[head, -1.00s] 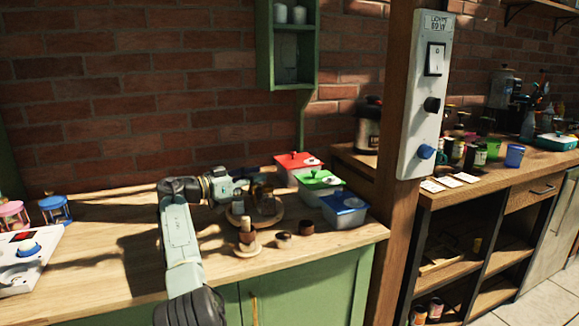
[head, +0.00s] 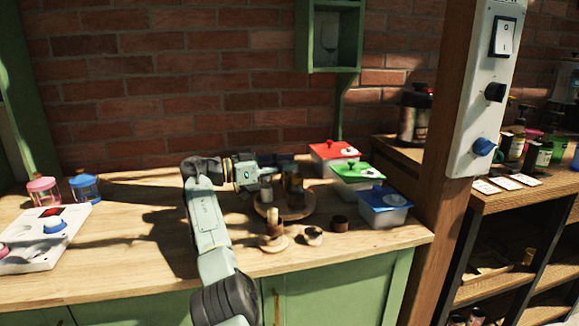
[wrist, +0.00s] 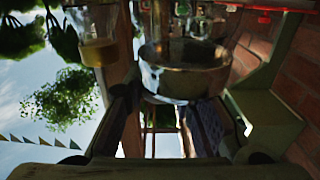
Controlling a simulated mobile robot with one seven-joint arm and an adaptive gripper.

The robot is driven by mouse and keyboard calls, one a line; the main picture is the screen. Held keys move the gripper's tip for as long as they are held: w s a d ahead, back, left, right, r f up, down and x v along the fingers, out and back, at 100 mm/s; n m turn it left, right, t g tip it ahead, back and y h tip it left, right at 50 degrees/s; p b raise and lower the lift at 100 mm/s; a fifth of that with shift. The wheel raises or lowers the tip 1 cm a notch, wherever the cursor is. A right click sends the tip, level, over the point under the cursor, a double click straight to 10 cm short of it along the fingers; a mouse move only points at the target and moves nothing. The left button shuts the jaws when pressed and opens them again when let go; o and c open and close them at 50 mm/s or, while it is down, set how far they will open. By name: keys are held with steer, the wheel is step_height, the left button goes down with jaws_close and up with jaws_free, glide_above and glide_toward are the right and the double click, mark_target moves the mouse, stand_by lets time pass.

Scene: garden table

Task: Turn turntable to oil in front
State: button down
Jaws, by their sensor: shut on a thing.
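The round wooden turntable (head: 302,211) stands on the wooden counter, with several small containers on it. A pale-topped container (head: 267,192) stands at its left, and a dark amber one (head: 294,184) nearer its middle. My gripper (head: 280,168) reaches in from the left over the turntable's back part; its fingertips are hard to make out there. In the wrist view, my gripper (wrist: 185,108) is shut on a round, shiny, brownish container (wrist: 185,75). A clear jar with yellowish contents (wrist: 97,48) shows at upper left. I cannot tell which container is the oil.
Boxes with red (head: 335,150), green (head: 358,173) and blue (head: 384,197) lids stand right of the turntable. A small wooden stand (head: 273,243) and two small cups (head: 313,236) are in front. A wooden post (head: 445,160) rises at right.

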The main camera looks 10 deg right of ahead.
steer(key=shift+a+r, duration=0.1)
steer(key=shift+a, duration=0.05)
steer(key=c, duration=1.3)
jaws_free()
steer(key=a, duration=0.5)
steer(key=s+a, duration=0.1)
steer(key=a, duration=0.1)
steer(key=shift+a, duration=0.2)
steer(key=shift+c, duration=0.2)
